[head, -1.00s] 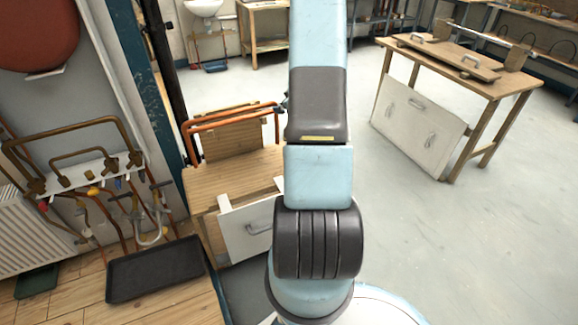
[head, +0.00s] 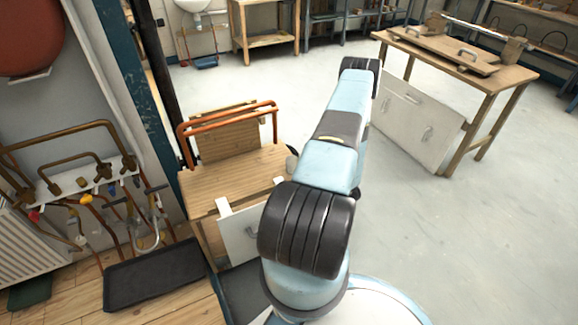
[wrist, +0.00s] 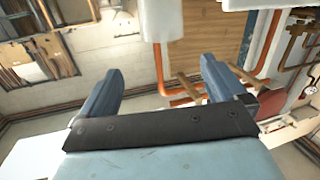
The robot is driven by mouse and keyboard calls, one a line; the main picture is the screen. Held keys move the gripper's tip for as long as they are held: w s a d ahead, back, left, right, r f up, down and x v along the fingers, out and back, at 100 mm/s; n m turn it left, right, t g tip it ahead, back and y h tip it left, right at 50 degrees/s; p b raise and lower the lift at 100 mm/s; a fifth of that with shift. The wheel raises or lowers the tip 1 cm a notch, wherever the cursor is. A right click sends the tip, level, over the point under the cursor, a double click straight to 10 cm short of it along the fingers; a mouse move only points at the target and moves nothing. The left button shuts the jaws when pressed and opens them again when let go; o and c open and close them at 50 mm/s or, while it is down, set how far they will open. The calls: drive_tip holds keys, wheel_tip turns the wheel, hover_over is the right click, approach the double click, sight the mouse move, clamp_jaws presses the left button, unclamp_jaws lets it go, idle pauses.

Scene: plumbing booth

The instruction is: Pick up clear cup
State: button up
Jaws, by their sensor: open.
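My gripper (wrist: 160,88) shows in the wrist view with its two blue fingers wide apart and nothing between them. Beyond the fingers are a wall, pipes and wooden boards. In the head view my arm extends up and to the right over the floor, and the gripper itself cannot be made out there. I see no clear cup in either view.
A wooden bench with copper pipe (head: 232,185) stands left of my arm. A black tray (head: 153,274) lies on the wood floor at the lower left. A workbench (head: 456,75) stands at the right. The grey floor (head: 460,240) is open.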

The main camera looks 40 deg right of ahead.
drive_tip(key=s+f, duration=0.2)
approach(288, 158)
drive_tip(key=w, duration=0.3)
drive_tip(key=shift+w+r+m+t, duration=0.15)
drive_tip(key=shift+w+m+t, duration=0.15)
drive_tip(key=shift+t, duration=0.1)
drive_tip(key=shift+w+d+f, duration=0.1)
drive_tip(key=shift+w+f, duration=0.1)
drive_tip(key=shift+w, duration=1.1)
drive_tip(key=shift+w+d+f, duration=0.1)
drive_tip(key=shift+w+f, duration=0.1)
drive_tip(key=shift+w, duration=1.1)
drive_tip(key=c, duration=1.1)
